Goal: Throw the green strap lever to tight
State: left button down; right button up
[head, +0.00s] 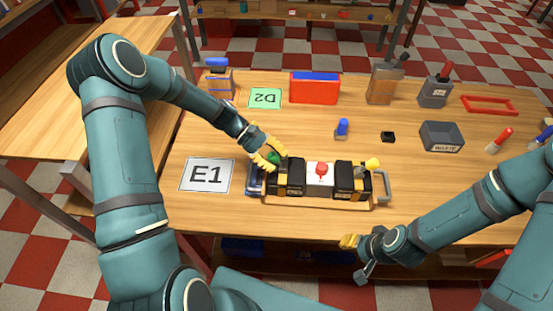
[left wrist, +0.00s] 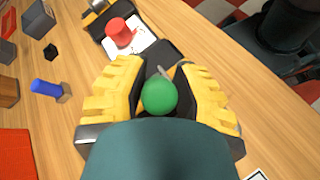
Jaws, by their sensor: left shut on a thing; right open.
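The green strap lever's round knob (head: 274,157) is at the left end of the black device (head: 290,178) on the table. In the left wrist view the green knob (left wrist: 159,95) sits between the yellow fingers of my left gripper (left wrist: 159,88). My left gripper (head: 268,155) is shut on it in the head view. The lever's strap below is mostly hidden by the fingers. My right gripper (head: 357,252) is open and empty, at the table's front edge, apart from the device.
The device carries a red knob (head: 321,169) on a white plate and a yellow knob (head: 372,164) at its right end. An E1 card (head: 207,175) lies to its left. A blue-topped item (head: 342,128), a black block (head: 388,137) and a grey bin (head: 441,136) stand behind.

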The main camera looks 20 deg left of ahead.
pick_arm(q)
jog(key=c, duration=0.7)
grip_release()
jog(key=shift+f, duration=0.1)
jog(key=shift+a, duration=0.1)
jog(key=v, duration=1.2)
